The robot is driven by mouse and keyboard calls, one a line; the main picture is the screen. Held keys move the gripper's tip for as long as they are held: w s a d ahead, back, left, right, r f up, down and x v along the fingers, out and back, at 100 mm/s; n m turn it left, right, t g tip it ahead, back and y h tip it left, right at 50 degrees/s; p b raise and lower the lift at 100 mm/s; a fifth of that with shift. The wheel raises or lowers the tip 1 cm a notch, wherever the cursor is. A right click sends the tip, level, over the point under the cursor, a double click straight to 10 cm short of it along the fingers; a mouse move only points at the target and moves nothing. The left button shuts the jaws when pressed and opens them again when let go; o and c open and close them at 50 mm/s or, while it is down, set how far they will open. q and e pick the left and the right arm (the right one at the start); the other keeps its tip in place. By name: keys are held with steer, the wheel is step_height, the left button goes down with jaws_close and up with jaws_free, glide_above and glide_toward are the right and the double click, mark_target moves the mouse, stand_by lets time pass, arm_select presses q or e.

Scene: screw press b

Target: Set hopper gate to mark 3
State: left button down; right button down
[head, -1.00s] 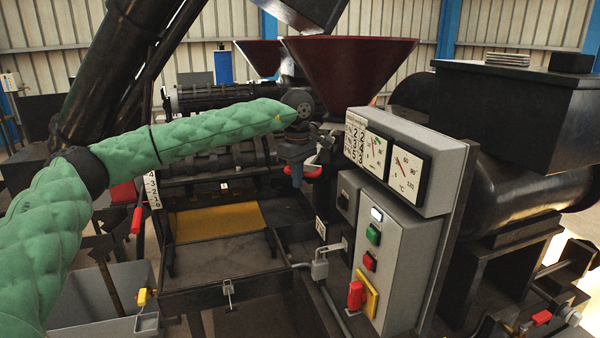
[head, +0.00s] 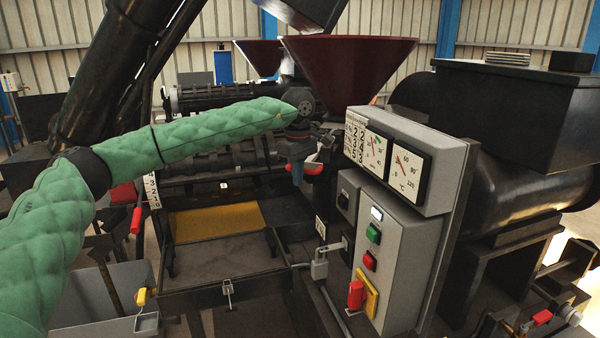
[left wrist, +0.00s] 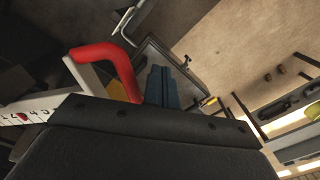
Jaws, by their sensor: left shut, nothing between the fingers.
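The dark red hopper (head: 345,62) stands above and behind the control box in the head view. A red handle (head: 313,169) shows just right of the fingers. In the left wrist view, the red bent handle (left wrist: 112,66) is left of the shut blue fingers (left wrist: 163,88); I cannot tell whether they touch. A white scale strip (left wrist: 30,108) with dark marks and a small red piece lies at the left; its numbers are unreadable. My right gripper is out of view.
The grey control box (head: 405,165) with gauges and buttons stands right of the gripper. A second white numbered scale (head: 152,188) and a red lever (head: 136,220) are at the left. A dark tray (head: 215,290) lies below.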

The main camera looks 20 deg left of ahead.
arm_select(q)
steer(key=shift+s, duration=0.9)
step_height(320, 180, up, 9)
steer(key=p, duration=0.2)
stand_by(0.6)
